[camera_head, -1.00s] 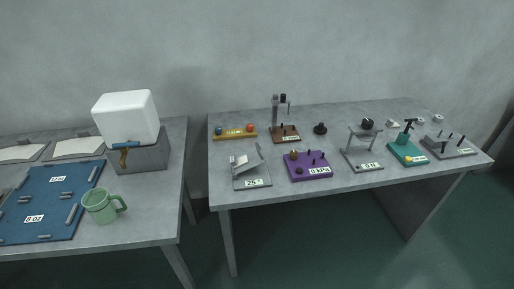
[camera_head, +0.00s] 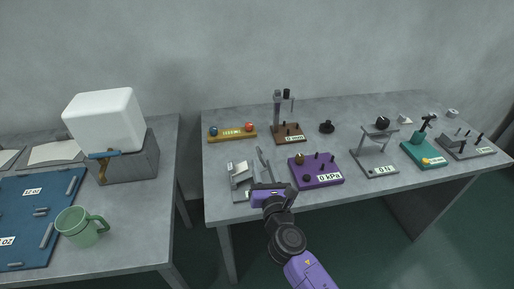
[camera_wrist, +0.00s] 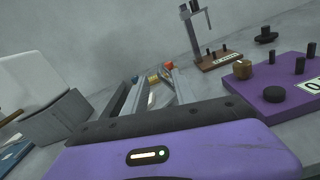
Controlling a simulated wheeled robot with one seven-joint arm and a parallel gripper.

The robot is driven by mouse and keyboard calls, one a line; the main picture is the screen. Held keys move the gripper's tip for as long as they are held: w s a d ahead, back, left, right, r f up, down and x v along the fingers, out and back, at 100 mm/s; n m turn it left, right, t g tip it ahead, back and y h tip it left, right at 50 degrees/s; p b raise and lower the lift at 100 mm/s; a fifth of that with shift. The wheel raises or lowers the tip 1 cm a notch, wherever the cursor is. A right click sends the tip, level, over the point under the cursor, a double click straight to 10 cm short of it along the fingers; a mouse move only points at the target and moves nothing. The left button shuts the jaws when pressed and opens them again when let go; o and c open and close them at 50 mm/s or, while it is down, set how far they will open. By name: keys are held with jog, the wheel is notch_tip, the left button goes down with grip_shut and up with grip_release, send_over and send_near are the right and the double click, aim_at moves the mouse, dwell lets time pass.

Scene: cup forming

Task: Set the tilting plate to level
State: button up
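The tilting plate device (camera_head: 240,182) is a grey unit at the front left of the right table. Its thin slanted plate (camera_head: 264,160) rises at its right side, clearly tilted and not level. A small light-grey block stands at its left. My gripper (camera_head: 265,184) is at the device's front right in the head view and hides part of its base and number label. In the wrist view my gripper (camera_wrist: 153,88) has its two fingers apart, with grey parts seen between and beyond them. I cannot tell whether it touches the device.
A purple pressure board (camera_head: 316,172) stands close right of the device. A yellow board (camera_head: 232,134) with coloured balls and a brown stand (camera_head: 289,134) are behind it. A grey force stand (camera_head: 375,168) and a teal unit (camera_head: 424,154) are farther right. A green mug (camera_head: 80,228) is on the left table.

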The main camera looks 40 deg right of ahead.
aim_at(258, 149)
jog(key=x, duration=0.7)
jog(key=shift+w+d, duration=0.2)
jog(key=shift+w, duration=0.05)
grip_shut()
dwell(1.2)
